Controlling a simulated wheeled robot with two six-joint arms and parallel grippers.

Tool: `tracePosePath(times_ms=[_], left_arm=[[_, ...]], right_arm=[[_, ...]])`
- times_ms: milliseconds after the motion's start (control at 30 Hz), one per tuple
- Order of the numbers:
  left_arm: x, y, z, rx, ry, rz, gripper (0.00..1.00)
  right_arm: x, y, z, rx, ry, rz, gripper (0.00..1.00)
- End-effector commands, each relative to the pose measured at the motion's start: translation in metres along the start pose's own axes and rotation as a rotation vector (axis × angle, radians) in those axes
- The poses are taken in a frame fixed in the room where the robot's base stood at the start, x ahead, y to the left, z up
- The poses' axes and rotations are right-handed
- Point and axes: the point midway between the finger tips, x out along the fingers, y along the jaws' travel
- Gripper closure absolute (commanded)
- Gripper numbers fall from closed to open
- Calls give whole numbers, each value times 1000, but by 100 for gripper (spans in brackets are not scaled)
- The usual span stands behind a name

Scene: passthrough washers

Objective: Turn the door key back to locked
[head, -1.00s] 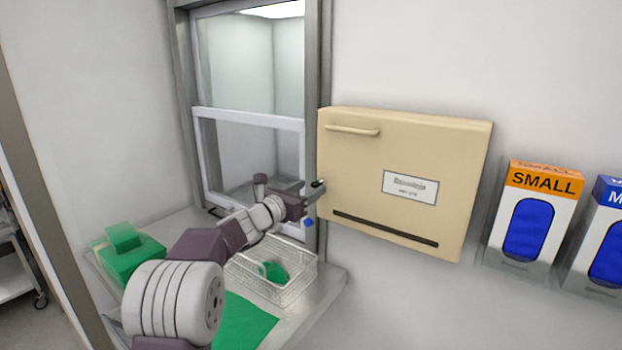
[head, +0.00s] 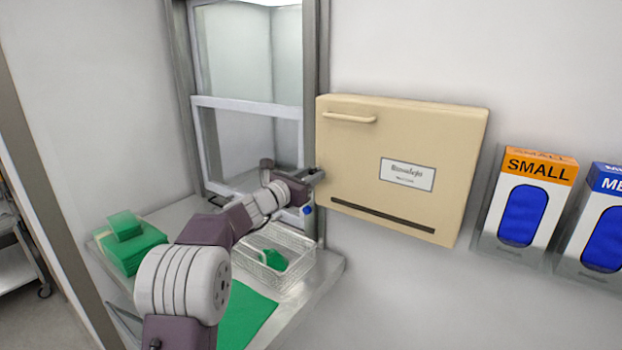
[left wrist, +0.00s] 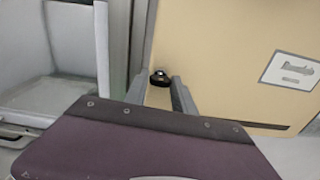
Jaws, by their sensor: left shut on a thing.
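My left gripper (head: 318,177) reaches in from the left to the post beside the pass-through window, at the left edge of the beige box. It is shut on the door key, which is mostly hidden by the fingers in the head view. In the left wrist view a small dark round piece (left wrist: 159,77) shows at the fingertips of my left gripper (left wrist: 160,84); the angle of the key cannot be told. A small blue tag (head: 308,209) hangs just below the gripper. The window's sliding door (head: 248,107) has a pale frame. My right gripper is out of view.
The beige box (head: 450,150) sticks out from the wall close right of the gripper. Below are a wire basket (head: 285,279) with a green item (head: 273,258), a green sheet (head: 245,318) and green packs (head: 133,250) on a steel shelf. Glove boxes (head: 521,210) hang at right.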

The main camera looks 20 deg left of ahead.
Motion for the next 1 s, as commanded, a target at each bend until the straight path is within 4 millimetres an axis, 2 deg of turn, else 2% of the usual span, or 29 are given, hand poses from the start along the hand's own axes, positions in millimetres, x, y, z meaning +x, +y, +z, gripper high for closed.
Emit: tracePosePath(times_ms=[33, 400, 1000], left_arm=[[0, 0, -3, 27, -4, 2, 100], [0, 0, -4, 341, -6, 3, 100], [0, 0, -2, 912, -4, 3, 100]], right_arm=[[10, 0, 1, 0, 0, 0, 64], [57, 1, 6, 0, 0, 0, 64], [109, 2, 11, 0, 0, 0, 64]])
